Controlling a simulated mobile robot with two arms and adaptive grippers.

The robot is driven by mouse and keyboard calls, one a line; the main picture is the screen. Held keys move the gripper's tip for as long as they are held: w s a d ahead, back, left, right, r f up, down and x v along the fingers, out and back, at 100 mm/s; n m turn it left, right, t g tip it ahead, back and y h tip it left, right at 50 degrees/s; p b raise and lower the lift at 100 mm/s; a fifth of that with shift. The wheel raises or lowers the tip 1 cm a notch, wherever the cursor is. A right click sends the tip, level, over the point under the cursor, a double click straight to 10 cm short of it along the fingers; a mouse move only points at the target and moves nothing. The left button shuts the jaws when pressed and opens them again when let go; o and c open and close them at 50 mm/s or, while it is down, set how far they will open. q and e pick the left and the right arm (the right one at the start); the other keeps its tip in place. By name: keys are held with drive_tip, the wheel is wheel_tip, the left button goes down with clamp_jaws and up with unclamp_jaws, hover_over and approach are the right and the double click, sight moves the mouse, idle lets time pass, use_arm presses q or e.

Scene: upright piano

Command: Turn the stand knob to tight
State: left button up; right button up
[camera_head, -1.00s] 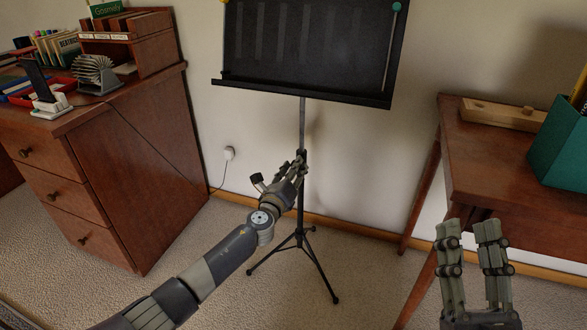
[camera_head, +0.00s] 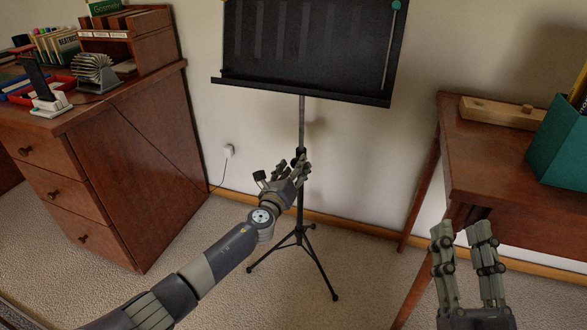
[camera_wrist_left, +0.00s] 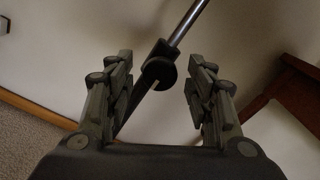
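The black music stand has a thin pole (camera_head: 302,118) rising from a tripod base. Its dark knob and collar (camera_wrist_left: 159,70) show in the left wrist view, between my left gripper's fingers with gaps on both sides. My left gripper (camera_head: 291,165) is open at the pole, and its spread fingers also show in the left wrist view (camera_wrist_left: 161,64). I cannot tell how tight the knob is. My right gripper (camera_head: 461,231) is open and empty, well to the right of the stand and in front of the table.
The stand's black desk (camera_head: 310,50) is above my left gripper. A wooden drawer desk (camera_head: 150,165) with a cable down its side stands left. A wooden table (camera_head: 490,165) with a green box (camera_head: 562,145) stands right. Carpet around the tripod is mostly clear.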

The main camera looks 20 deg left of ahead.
use_arm(q)
drive_tip(key=shift+s, duration=0.1)
drive_tip(key=s, duration=1.1)
drive_tip(key=shift+s+a, duration=0.2)
drive_tip(key=shift+s, duration=0.2)
